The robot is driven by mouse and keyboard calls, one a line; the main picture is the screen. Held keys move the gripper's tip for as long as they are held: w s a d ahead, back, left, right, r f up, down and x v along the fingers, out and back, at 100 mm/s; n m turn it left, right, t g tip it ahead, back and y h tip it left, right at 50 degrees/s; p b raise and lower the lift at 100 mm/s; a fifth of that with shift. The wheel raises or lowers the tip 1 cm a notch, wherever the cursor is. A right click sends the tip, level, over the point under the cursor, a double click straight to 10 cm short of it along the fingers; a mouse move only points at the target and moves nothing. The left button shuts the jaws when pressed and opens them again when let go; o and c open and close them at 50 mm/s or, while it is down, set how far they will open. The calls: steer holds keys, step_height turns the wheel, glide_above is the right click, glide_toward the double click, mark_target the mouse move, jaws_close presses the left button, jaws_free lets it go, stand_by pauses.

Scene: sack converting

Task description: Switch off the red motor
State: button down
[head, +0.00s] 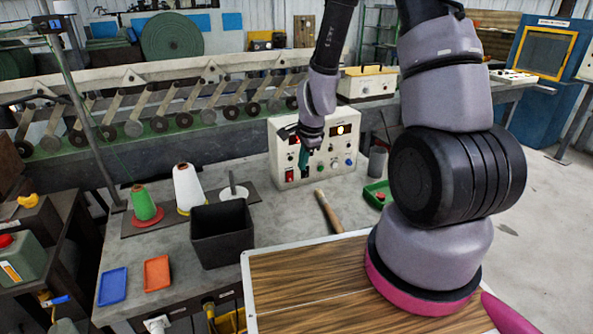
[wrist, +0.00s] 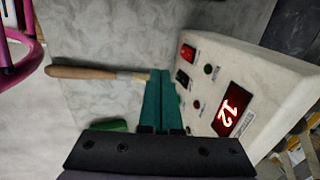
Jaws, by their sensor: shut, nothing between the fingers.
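A pale control box (head: 340,160) stands on the bench, with a red rocker switch (head: 289,175) low at the left of its face. In the wrist view the red switch (wrist: 187,52) shows beside a black switch (wrist: 182,78), small indicator lights and a lit red display (wrist: 229,108) reading 12. Which way the rockers are pressed cannot be told. My gripper (wrist: 160,74) is shut and empty, its teal fingers in front of the box face. In the head view my gripper (head: 303,166) hides part of the face. I cannot pick out a red motor.
A wooden-handled tool (head: 328,212) lies before the box. A green tray (head: 378,196) and grey cup (head: 377,162) stand at its right. A black bin (head: 221,235), a green cone (head: 143,204) and a white cone (head: 187,187) stand left.

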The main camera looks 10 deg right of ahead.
mark_target(290, 176)
steer(key=x, duration=1)
steer(key=shift+s, duration=0.15)
steer(key=w, duration=0.2)
steer(key=shift+w+a, duration=0.3)
steer(key=shift+w, duration=0.65)
steer(key=shift+w+a+f, duration=0.15)
steer(key=shift+w, duration=0.05)
